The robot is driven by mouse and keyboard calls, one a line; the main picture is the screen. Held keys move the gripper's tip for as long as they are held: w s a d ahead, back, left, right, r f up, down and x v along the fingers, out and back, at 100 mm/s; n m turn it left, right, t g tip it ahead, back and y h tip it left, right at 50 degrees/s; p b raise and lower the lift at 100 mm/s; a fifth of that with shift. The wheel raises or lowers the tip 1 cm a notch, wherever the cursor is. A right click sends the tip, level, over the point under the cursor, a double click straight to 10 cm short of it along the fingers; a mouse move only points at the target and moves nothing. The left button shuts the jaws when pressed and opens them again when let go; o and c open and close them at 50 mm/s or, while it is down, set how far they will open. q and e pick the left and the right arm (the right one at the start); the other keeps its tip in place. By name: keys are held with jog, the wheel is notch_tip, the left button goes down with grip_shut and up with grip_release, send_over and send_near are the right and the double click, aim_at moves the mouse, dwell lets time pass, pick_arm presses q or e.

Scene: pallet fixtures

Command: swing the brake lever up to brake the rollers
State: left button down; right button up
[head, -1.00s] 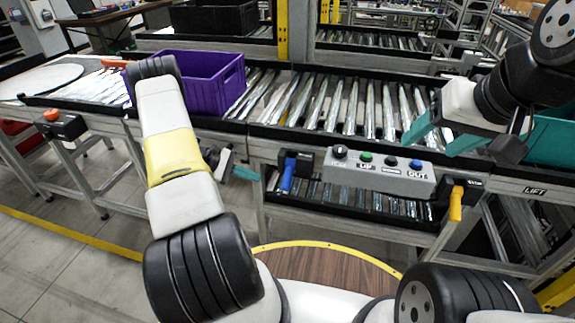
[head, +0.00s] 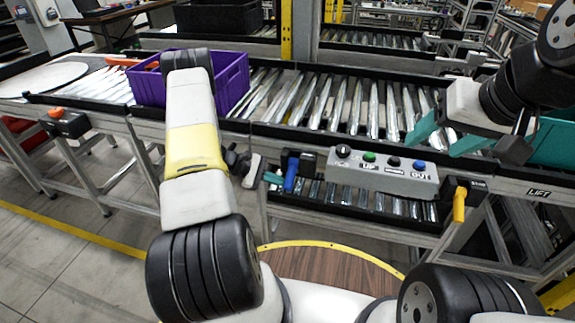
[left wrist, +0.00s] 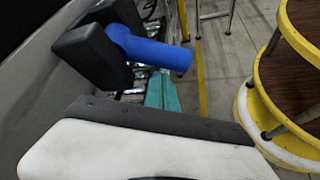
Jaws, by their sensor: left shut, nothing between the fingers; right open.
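A blue lever (head: 291,174) hangs down from a black mount on the conveyor's front rail, left of the control box. It also shows large in the left wrist view (left wrist: 155,52), pointing away from its black block. My left gripper (head: 273,179) is shut and empty, close beside the lever on its left in the head view; its teal fingertips (left wrist: 163,92) show just below the lever in the wrist view. I cannot tell whether they touch it. A yellow lever (head: 459,205) hangs down at the right end of the control box. My right gripper (head: 447,137) is open and empty above the rollers.
The grey control box (head: 384,173) with several knobs stands between the two levers. Behind it run the metal rollers (head: 340,103). A purple crate (head: 232,83) stands on the conveyor behind my left arm. An orange-knobbed black unit (head: 66,122) is at the far left.

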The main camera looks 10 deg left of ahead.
pick_arm(q)
jog(key=shift+s+d+r, duration=0.1)
jog(key=shift+s+r, duration=0.05)
jog(key=shift+r, duration=0.15)
jog(key=shift+s+r+n+g, duration=0.25)
jog(key=shift+n+g, duration=0.05)
dwell(0.5)
jog(key=r+n+g, duration=0.2)
jog(key=r, duration=0.1)
jog(key=s+r+n+g, duration=0.1)
jog(key=r+n+g, duration=0.1)
jog(key=n+g, duration=0.1)
jog(key=shift+s+r+g, duration=0.1)
jog(key=shift+r+g, duration=0.2)
jog(key=shift+r, duration=0.1)
dwell(0.3)
jog(key=shift+r, duration=0.15)
dwell(0.4)
notch_tip(320, 180, down, 4)
jog(key=s+a, duration=0.2)
jog(key=w+v, duration=0.1)
jog(key=v, duration=0.8)
jog(key=shift+r, duration=0.4)
